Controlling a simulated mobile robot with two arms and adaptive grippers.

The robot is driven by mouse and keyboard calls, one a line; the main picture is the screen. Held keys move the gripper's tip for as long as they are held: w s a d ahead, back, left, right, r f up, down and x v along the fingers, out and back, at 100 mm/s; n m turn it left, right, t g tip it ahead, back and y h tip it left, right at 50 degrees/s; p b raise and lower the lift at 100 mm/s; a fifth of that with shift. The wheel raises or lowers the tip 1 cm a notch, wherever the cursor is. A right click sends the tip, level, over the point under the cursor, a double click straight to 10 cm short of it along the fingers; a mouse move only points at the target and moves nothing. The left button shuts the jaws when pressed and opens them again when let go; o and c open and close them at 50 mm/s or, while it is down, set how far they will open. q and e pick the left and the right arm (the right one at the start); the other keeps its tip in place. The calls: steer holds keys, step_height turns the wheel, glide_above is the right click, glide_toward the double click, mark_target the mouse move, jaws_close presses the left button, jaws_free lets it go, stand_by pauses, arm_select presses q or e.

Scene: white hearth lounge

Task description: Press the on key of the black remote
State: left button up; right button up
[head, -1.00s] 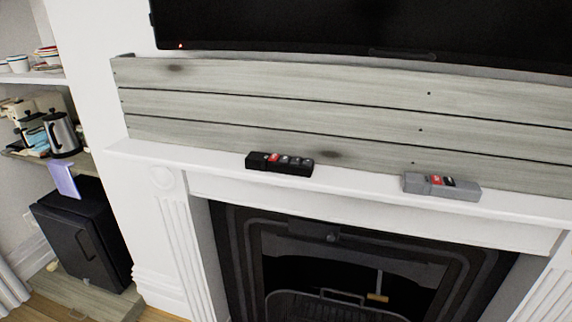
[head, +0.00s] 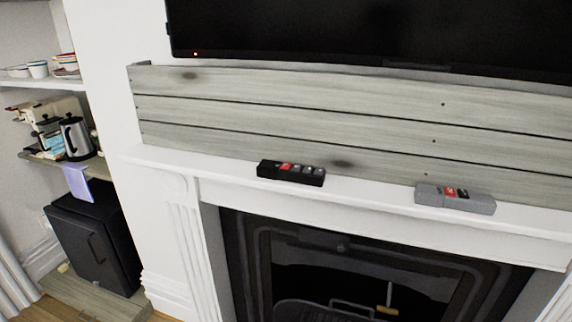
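The black remote (head: 291,173) lies on the white mantel shelf (head: 230,174) above the fireplace, near the middle of the head view. It has a row of keys along its top, one red and several grey; their labels are too small to read. A grey remote (head: 455,199) with red and black keys lies on the same shelf farther right, apart from the black one. Neither of my grippers shows in the head view.
Grey wooden planks (head: 330,117) back the mantel, below a dark television (head: 380,35) with a small red light. The dark fireplace (head: 340,275) is below. At left are shelves with a kettle (head: 75,137), cups (head: 38,69) and a black mini fridge (head: 95,245).

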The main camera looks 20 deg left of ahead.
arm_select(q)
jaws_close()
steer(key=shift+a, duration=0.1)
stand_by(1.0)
